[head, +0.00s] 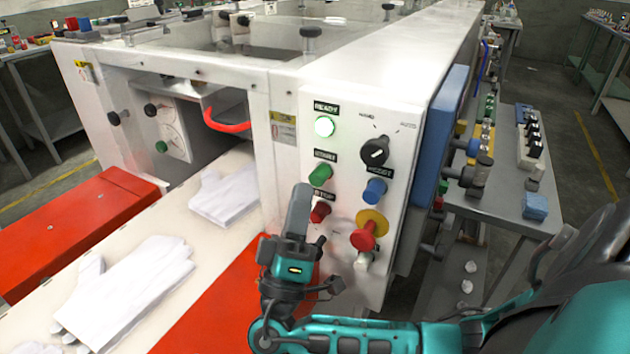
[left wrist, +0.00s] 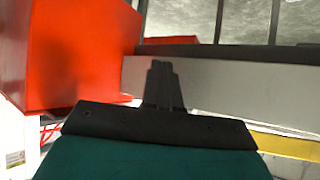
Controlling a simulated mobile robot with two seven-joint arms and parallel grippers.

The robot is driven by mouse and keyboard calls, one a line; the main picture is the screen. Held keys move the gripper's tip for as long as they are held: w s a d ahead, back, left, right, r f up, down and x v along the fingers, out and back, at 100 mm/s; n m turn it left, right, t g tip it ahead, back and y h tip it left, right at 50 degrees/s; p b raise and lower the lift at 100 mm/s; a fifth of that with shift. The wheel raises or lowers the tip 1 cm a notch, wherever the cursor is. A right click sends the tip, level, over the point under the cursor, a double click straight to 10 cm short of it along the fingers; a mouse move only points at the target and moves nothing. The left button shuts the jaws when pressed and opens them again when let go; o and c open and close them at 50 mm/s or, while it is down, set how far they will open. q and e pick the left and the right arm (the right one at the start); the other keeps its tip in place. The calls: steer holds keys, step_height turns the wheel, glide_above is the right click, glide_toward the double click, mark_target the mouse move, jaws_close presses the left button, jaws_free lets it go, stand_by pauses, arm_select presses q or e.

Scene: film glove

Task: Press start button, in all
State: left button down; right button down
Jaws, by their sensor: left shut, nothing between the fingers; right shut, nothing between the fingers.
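The control panel (head: 345,215) is on the front of the white machine in the head view. The green start button (head: 320,175) is at its left, under a dark label. The green ready lamp (head: 324,126) above it is lit. My right gripper (head: 302,190) is shut and empty, with its fingertips just left of the start button; I cannot tell whether they touch it. The dark red stop button (head: 320,211) is just right of the fingers. My left gripper (left wrist: 163,75) is shut and empty in the left wrist view, away from the panel, and not in the head view.
A black selector knob (head: 375,152), a blue reset button (head: 375,190) and a red emergency knob (head: 364,238) are close by on the panel. White gloves (head: 130,285) lie on the pale conveyor (head: 30,330). A red box (left wrist: 80,55) is near my left gripper.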

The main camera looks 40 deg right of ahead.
stand_by(1.0)
stand_by(0.9)
steer(key=shift+d, duration=0.1)
steer(key=shift+w+d+b, duration=0.2)
steer(key=shift+d+b, duration=0.1)
steer(key=shift+b, duration=0.1)
steer(key=shift+w+d+b, duration=0.15)
steer(key=shift+d+b, duration=0.15)
steer(key=shift+d, duration=0.1)
stand_by(0.5)
steer(key=shift+a, duration=0.1)
stand_by(0.3)
steer(key=shift+s+a+b, duration=0.3)
steer(key=shift+s+a, duration=0.05)
steer(key=shift+a, duration=0.35)
